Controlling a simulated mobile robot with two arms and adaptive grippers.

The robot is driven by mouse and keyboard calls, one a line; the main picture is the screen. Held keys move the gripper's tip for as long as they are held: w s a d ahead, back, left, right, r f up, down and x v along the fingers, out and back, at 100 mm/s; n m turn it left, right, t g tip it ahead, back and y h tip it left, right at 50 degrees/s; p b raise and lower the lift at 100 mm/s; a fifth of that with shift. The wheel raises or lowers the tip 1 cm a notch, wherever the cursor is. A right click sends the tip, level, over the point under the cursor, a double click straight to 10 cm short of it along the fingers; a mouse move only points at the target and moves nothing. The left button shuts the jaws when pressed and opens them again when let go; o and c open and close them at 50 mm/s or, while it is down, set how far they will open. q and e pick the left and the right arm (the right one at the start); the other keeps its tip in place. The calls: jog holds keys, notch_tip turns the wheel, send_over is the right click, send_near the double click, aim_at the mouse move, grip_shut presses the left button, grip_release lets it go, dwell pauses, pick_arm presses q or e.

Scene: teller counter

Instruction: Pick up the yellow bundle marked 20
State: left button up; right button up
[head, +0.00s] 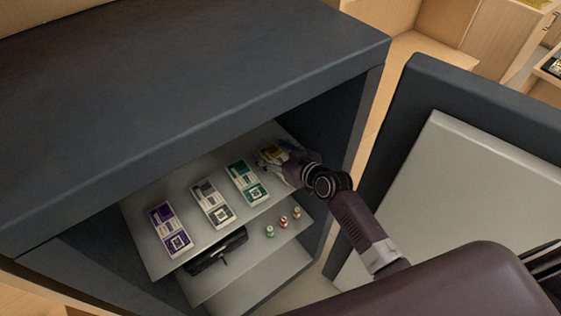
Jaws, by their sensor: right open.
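The yellow bundle (270,152) lies on the upper shelf of the open dark safe, at the right end of a row of bundles. Its marking is too small to read, and my gripper hides part of it. My right gripper (281,162) is at the bundle's right side, reaching in from the right. Its jaws are open, and the bundle still lies on the shelf. I cannot tell whether the fingers touch it. My left gripper is not in view.
A green bundle (245,180), a grey bundle (212,202) and a purple bundle (170,228) lie left of it on the shelf (150,258). Small rolls (283,222) and a black object (215,250) sit below. The safe door (470,190) stands open at right.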

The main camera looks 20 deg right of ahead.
jog(key=shift+c, duration=0.2)
jog(key=c, duration=1.3)
jog(key=shift+o, duration=0.2)
